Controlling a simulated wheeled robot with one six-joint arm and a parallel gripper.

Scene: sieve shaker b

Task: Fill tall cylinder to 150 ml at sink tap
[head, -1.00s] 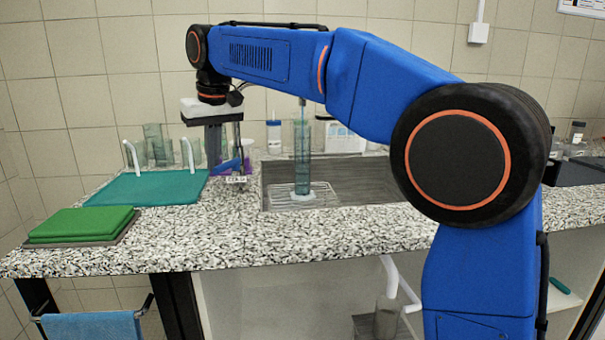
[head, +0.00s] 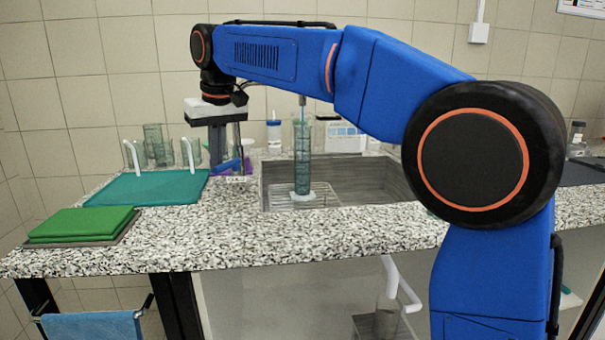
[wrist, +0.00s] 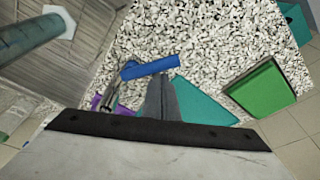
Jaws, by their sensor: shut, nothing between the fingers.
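The tall cylinder (head: 302,160), clear and greenish with a pale foot, stands upright in the sink (head: 350,180). A small spout tip (head: 303,100) shows just above its mouth, with a thin blue streak below it. In the wrist view the cylinder (wrist: 30,36) is at the upper left. Its graduations and water level are too small to read. A blue lever (wrist: 150,67) lies beside my gripper (wrist: 158,80); it also shows in the head view (head: 228,166). My gripper is shut and empty, pointing down left of the sink; whether it touches the lever is unclear.
A teal mat (head: 150,188) and green pads (head: 80,225) on a tray lie to the left on the speckled counter. Glass vessels (head: 157,145) and white bent posts (head: 188,153) stand behind the mat. A bottle (head: 274,137) stands behind the sink.

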